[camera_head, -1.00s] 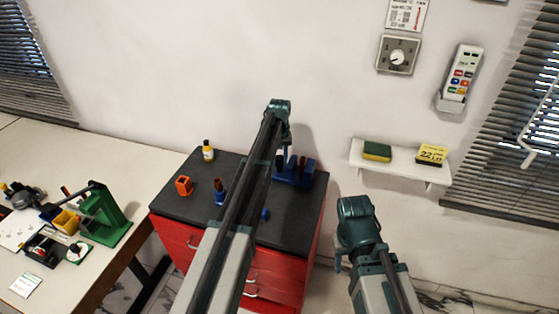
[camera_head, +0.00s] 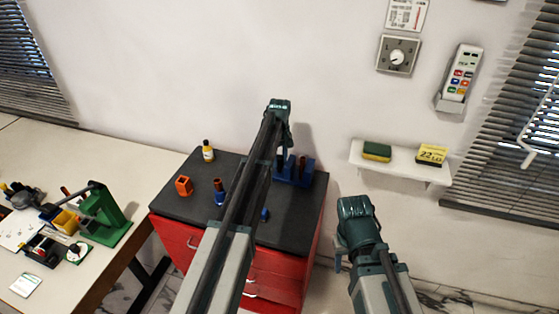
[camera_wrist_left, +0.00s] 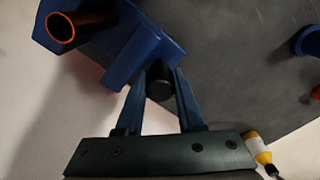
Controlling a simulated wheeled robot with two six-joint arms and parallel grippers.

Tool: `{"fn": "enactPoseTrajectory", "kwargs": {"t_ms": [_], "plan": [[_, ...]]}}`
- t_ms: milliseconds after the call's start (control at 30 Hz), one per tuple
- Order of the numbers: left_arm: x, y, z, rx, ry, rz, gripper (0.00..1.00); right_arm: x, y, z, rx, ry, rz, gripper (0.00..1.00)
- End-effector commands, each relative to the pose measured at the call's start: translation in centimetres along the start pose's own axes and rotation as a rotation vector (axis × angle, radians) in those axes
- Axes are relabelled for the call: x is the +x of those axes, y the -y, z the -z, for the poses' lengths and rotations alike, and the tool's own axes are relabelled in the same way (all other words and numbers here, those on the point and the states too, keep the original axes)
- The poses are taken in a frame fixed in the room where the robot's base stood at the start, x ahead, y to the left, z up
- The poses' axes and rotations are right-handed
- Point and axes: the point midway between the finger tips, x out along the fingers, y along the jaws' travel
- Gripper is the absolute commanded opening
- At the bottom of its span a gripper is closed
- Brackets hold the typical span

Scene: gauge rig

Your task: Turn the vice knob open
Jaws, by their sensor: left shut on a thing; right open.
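The blue vice (camera_head: 303,181) stands at the back right of the dark cabinet top, partly hidden behind my left arm. In the left wrist view its blue body (camera_wrist_left: 140,55) fills the upper left, with a dark tube with an orange rim (camera_wrist_left: 68,28) in it. The black vice knob (camera_wrist_left: 160,86) sticks out between the fingers of my left gripper (camera_wrist_left: 163,75), which is shut on it. In the head view my left gripper (camera_head: 284,150) reaches down at the vice, and the knob is hidden. My right gripper (camera_head: 341,258) is open and empty, right of the cabinet.
The dark cabinet top (camera_head: 240,165) also holds a yellow bottle (camera_head: 208,151), an orange block (camera_head: 184,186) and a blue holder (camera_head: 220,192). A white shelf (camera_head: 395,169) hangs on the wall at right. A workbench (camera_head: 100,165) stands at left.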

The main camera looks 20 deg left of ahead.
Motion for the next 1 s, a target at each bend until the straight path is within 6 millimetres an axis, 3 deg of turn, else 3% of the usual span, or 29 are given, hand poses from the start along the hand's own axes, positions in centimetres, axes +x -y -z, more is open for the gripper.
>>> {"fn": "enactPoseTrajectory", "kwargs": {"t_ms": [233,267,433,767,1000], "plan": [[0.0,0.0,0.0,-0.001,0.000,0.001,0.00,0.0,0.0,0.0,0.000,0.000,0.000,0.50],[0.0,0.0,0.0,-0.001,0.000,0.001,0.39,0.0,0.0,0.0,0.000,0.000,0.000,0.50],[0.0,0.0,0.0,0.000,0.000,0.001,0.67,0.0,0.0,0.0,0.000,0.000,0.000,0.50],[-0.1,-0.1,0.0,0.001,0.000,-0.001,0.67,-0.1,0.0,0.0,0.000,0.000,0.000,0.50],[-1.4,0.1,0.1,0.002,0.000,-0.001,0.67,-1.4,-0.1,-0.1,0.000,0.000,0.000,0.50]]}}
